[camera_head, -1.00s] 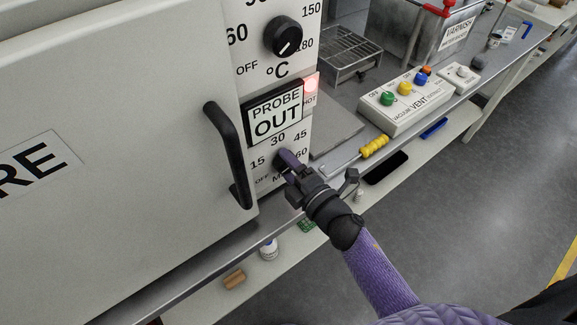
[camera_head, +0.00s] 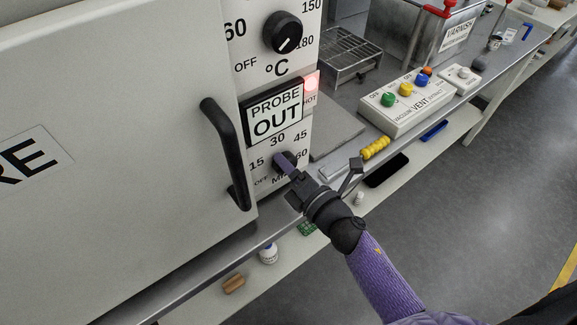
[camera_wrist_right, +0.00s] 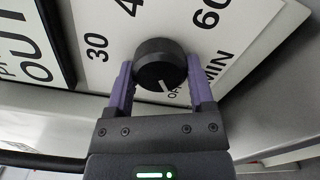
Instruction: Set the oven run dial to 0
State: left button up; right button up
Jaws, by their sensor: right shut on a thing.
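The oven run dial (camera_wrist_right: 160,62) is a round black knob with a white pointer line. In the right wrist view the line points at the small OFF mark. In the head view the dial (camera_head: 279,164) is partly hidden by my purple fingers; 15, 30, 45 and 60 MIN are printed around it. My right gripper (camera_wrist_right: 160,78) is shut on the dial, one purple finger on each side. It also shows in the head view (camera_head: 287,162), reaching in from the lower right. My left gripper is not in view.
The black door handle (camera_head: 225,150) stands out just left of the dial. A vent button box (camera_head: 408,100) and yellow object (camera_head: 375,148) lie right.

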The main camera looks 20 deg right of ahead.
jog(key=shift+f, duration=0.1)
jog(key=o, duration=1.2)
jog(key=shift+s, duration=0.1)
jog(key=v, duration=0.9)
jog(key=shift+s+d, duration=0.15)
jog(key=shift+s, duration=0.2)
